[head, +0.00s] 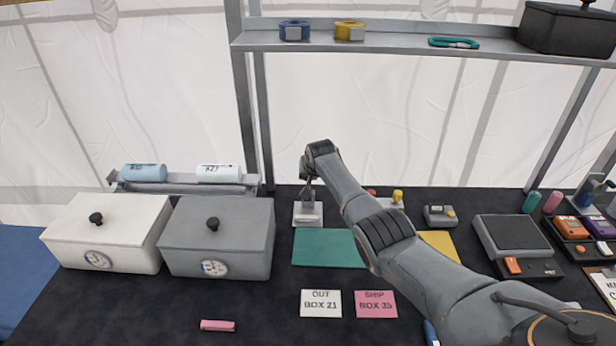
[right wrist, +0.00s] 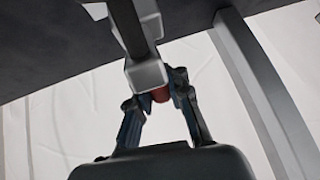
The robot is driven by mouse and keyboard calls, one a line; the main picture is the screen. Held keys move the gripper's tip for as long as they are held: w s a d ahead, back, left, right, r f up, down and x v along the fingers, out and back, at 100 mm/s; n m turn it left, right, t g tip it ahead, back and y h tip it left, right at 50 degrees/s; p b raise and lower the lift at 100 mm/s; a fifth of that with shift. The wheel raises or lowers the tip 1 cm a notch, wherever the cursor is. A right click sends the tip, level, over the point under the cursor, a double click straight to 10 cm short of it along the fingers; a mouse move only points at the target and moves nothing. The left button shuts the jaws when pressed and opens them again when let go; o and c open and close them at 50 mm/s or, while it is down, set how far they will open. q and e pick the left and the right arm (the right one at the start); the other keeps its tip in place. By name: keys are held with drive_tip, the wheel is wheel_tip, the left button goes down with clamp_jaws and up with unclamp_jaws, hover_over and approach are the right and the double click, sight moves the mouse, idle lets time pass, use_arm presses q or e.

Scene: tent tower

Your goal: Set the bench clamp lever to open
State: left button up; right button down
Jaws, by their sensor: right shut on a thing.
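The bench clamp (head: 308,213) stands at the back of the dark bench, with a light grey base. My right arm reaches over the bench to it, and my right gripper (head: 308,172) is at the upper part of the clamp, which it partly hides. The lever's exact angle is hard to tell. My left gripper is not in view.
A white box (head: 120,232) and a grey box (head: 240,225) with lids stand left of the clamp. A teal mat (head: 328,248) lies in front of it. A shelf (head: 390,46) crosses above. A scale (head: 512,236) stands to the right.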

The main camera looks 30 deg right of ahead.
drive_tip(key=shift+d+r, duration=0.15)
idle(0.5)
drive_tip(key=c, duration=1.2)
unclamp_jaws()
drive_tip(key=shift+s, duration=0.1)
drive_tip(key=shift+s+r, duration=0.1)
drive_tip(key=shift+r, duration=0.15)
drive_tip(key=v, duration=1.1)
drive_tip(key=shift+s, duration=0.2)
